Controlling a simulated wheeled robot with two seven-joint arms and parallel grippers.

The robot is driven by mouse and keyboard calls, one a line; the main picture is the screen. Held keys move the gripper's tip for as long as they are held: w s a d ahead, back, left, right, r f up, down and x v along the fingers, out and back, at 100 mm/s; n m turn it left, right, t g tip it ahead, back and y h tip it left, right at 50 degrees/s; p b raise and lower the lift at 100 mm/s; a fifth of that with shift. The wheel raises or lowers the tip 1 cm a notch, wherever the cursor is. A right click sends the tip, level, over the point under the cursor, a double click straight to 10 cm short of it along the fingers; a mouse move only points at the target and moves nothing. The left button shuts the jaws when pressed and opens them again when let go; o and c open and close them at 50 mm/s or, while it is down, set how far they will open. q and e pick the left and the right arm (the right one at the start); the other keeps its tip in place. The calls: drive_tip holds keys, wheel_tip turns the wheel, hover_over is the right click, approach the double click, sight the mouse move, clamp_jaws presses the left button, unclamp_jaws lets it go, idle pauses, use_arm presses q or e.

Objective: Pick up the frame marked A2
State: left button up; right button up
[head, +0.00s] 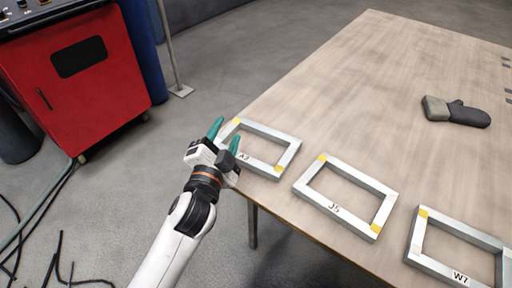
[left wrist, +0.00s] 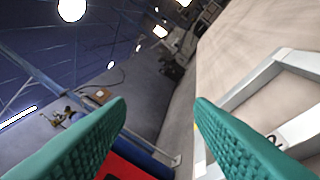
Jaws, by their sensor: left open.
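The frame marked A2 (head: 289,154) is a flat grey metal rectangle with yellow corner patches. It lies at the near left edge of the table in the head view, its label on the near bar. My left gripper (head: 225,137) is open and empty at the frame's left end, its teal fingers overlapping that end in the picture. Whether it touches the frame I cannot tell. In the left wrist view a metal frame (left wrist: 262,78), partly cut off, lies right of and partly behind the right finger; nothing is between the fingers (left wrist: 160,105). My right gripper is not in view.
Frame J5 (head: 330,206) and frame W7 (head: 440,267) lie in a row to the right on the wooden table (head: 365,80). A dark grey mitt (head: 460,114) lies farther back. A red cabinet (head: 75,85) stands left, with cables on the floor. The table's middle is clear.

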use_arm(q)
drive_tip(key=s+d+r+m+g+h, duration=0.1)
drive_tip(key=d+r+m+g+h, duration=0.4)
drive_tip(key=d+m+h, duration=0.55)
drive_tip(key=s+d+r+m+g+h, duration=0.2)
drive_tip(key=d+r+m+h, duration=0.5)
drive_tip(key=m, duration=0.6)
drive_tip(key=s+d+m+g, duration=0.3)
drive_tip(key=d+m+g, duration=0.1)
drive_tip(key=m+g, duration=0.45)
drive_tip(key=m+g+y, duration=0.3)
drive_tip(key=m+y, duration=1.2)
drive_tip(key=y, duration=0.7)
hover_over(244, 157)
wheel_tip(244, 157, down, 11)
drive_tip(key=f, duration=0.5)
drive_tip(key=shift+w+d+f, duration=0.2)
drive_tip(key=shift+w+f, duration=0.05)
drive_tip(key=shift+s+a+f, duration=0.1)
drive_tip(key=shift+s+f, duration=0.05)
drive_tip(key=shift+f, duration=1.4)
drive_tip(key=shift+s+a+f, duration=0.1)
drive_tip(key=shift+s+f, duration=0.05)
drive_tip(key=shift+f, duration=1.35)
clamp_jaws()
drive_tip(key=shift+w+r, duration=0.1)
drive_tip(key=shift+r, duration=0.05)
